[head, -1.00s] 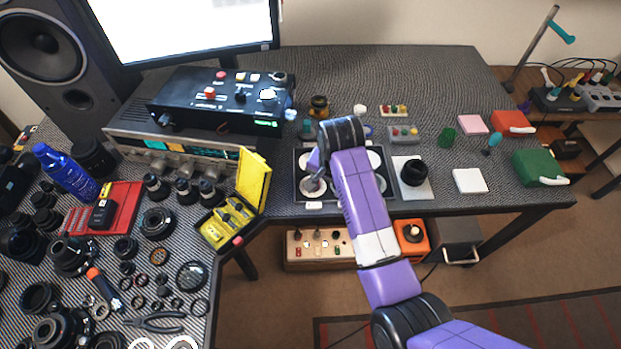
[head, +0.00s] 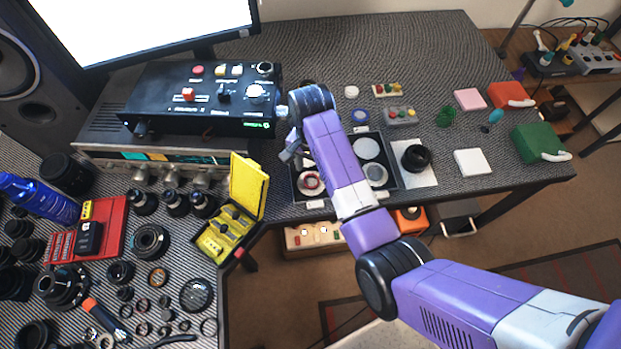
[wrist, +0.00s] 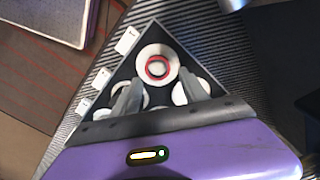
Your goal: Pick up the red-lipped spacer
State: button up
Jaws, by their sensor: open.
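The red-lipped spacer (head: 311,182) is a small ring with a red rim. It lies on a pale round disc in the front left compartment of a dark divided tray (head: 312,202). In the wrist view the spacer (wrist: 158,67) shows whole, beyond and roughly between my fingertips. My gripper (head: 290,150) is above the tray's back left side in the head view, its fingers partly hidden by my wrist. In the wrist view my gripper (wrist: 158,84) has its two fingers apart with nothing between them, apart from the spacer.
Other compartments hold pale discs, one at the right with a grey ring (head: 375,174). A black ring part (head: 416,157) sits on a white pad right of the tray. An open yellow case (head: 247,187) stands to the left. A black control box (head: 200,98) is behind left.

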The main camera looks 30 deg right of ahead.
aim_at(311, 183)
jog(key=shift+s+f, duration=0.15)
jog(key=shift+f, duration=1)
jog(key=shift+s+f, duration=0.1)
jog(key=shift+f, duration=1.05)
jog(key=c, duration=1.1)
jog(key=shift+r, duration=0.15)
notch_tip(311, 183, up, 20)
jog(key=p, duration=0.5)
